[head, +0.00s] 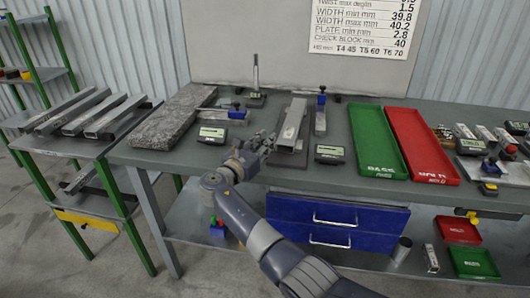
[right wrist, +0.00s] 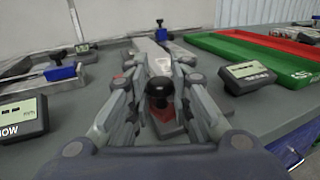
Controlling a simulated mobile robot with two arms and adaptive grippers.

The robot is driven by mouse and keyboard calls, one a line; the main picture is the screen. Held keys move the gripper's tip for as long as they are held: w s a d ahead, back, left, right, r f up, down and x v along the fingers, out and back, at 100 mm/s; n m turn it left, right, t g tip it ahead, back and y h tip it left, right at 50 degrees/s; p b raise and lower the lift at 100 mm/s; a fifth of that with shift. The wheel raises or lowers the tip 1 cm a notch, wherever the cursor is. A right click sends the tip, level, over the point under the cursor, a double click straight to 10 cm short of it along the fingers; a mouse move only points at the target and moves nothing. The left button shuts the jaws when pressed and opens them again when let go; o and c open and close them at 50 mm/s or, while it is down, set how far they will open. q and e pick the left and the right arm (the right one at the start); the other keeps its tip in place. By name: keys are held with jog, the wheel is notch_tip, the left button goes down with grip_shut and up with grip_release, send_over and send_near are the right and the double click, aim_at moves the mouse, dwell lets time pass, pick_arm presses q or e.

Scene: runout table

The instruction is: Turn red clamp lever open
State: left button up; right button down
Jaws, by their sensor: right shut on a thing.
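The red clamp lever (right wrist: 164,114) shows in the right wrist view as a small red part with a black round knob (right wrist: 160,88) on top. My right gripper (head: 264,143) is at the near end of a grey fixture plate (head: 289,157) in the head view. In the right wrist view, its fingers (right wrist: 160,66) stand on both sides of the knob, shut on the lever. In the head view the hand hides the lever. How far the lever is turned is unclear. My left gripper is in neither view.
A metal bar (head: 293,121) lies on the fixture beyond the gripper. Digital readouts flank it at left (head: 212,134) and right (head: 329,154). A granite slab (head: 172,120) lies farther left. Green (head: 374,142) and red (head: 421,146) trays lie right.

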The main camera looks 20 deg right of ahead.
jog(key=shift+a+m+g+h+b, duration=0.3)
jog(key=shift+g+h+b, duration=0.1)
jog(key=shift+g, duration=0.1)
jog(key=c, duration=1.4)
grip_release()
jog(key=shift+d, duration=0.1)
jog(key=shift+v, duration=3.75)
